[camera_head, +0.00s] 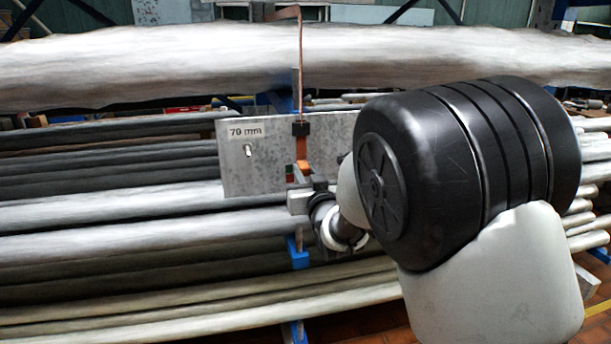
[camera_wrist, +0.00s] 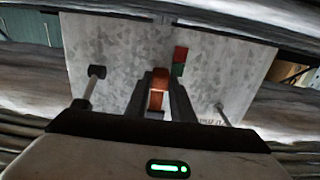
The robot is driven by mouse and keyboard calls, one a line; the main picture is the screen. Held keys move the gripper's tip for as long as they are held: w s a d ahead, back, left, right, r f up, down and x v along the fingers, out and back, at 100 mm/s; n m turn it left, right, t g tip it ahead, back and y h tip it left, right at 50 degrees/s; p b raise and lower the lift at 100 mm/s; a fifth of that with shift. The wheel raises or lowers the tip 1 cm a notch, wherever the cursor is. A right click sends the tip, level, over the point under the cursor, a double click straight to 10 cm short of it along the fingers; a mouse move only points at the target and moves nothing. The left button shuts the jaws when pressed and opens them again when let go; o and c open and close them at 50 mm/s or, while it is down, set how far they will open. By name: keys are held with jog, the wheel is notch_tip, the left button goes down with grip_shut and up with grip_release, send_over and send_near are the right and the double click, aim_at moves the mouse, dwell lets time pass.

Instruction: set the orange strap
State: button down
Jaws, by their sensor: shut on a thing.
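The orange strap (camera_head: 302,148) stands upright in front of a mottled grey metal plate (camera_head: 232,175) in the head view. A black block sits at its upper part, and a thin brown strip rises above it. My gripper (camera_head: 302,178) is at the strap's lower part, partly hidden by my wrist. In the wrist view the strap (camera_wrist: 160,82) is between the two dark fingers of my gripper (camera_wrist: 160,98), which is shut on it. The plate (camera_wrist: 120,50) lies behind it. Whether the strap touches the plate cannot be told.
The plate has a 70 mm label (camera_head: 245,132) and a bolt (camera_head: 248,150). The wrist view shows a black-headed pin (camera_wrist: 96,73), a second pin (camera_wrist: 222,112) and a red-green marker (camera_wrist: 180,58). Long grey pipes (camera_head: 90,235) run below; a thick pale pipe (camera_head: 150,65) crosses above.

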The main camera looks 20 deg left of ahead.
jog(key=shift+f, duration=0.6)
jog(key=shift+r, duration=0.1)
jog(key=c, duration=1.5)
grip_release()
jog(key=v, duration=1.7)
jog(key=shift+s, duration=0.25)
